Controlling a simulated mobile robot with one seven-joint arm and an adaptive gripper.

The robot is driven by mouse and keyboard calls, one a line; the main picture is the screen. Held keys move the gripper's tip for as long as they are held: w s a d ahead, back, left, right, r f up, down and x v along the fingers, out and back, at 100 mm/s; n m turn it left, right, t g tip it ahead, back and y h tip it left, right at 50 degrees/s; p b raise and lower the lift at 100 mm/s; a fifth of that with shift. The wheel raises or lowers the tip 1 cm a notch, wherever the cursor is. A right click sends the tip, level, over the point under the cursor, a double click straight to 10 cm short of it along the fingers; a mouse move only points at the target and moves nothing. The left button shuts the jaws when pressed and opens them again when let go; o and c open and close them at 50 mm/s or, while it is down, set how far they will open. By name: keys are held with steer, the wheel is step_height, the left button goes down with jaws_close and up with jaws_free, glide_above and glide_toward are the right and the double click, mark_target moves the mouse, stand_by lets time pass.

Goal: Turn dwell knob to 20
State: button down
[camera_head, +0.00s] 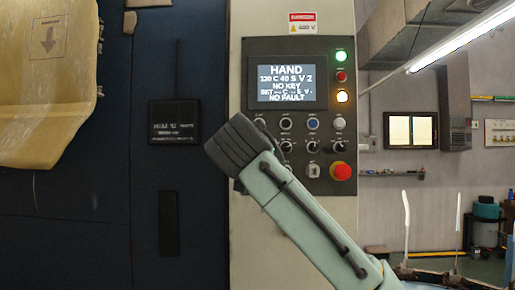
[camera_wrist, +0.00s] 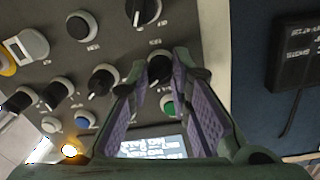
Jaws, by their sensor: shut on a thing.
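The control panel (camera_head: 325,190) is in the head view, with its display (camera_head: 286,82) reading HAND, 130 C 40 S V 2, NO KEY and NO FAULT; the SET line shows dashes. In the wrist view my gripper (camera_wrist: 165,75) has its fingers on either side of a black knob (camera_wrist: 158,66), shut on it. This knob ends a row, beside another black knob (camera_wrist: 102,80) with a white pointer mark. The labels are too small to read, so I cannot tell which knob is the dwell knob. In the head view my arm hides the held knob and my fingers.
A green button (camera_wrist: 167,106) lies close to my fingers. A larger black knob (camera_wrist: 143,10) sits beyond them. A red emergency button (camera_head: 341,171) is at the panel's lower right.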

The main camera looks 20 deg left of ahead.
steer(key=shift+f+n+y, duration=0.1)
steer(key=shift+n+y, duration=0.4)
steer(key=shift+n, duration=7.5)
steer(key=c, duration=1.4)
jaws_free()
steer(key=shift+c, duration=0.2)
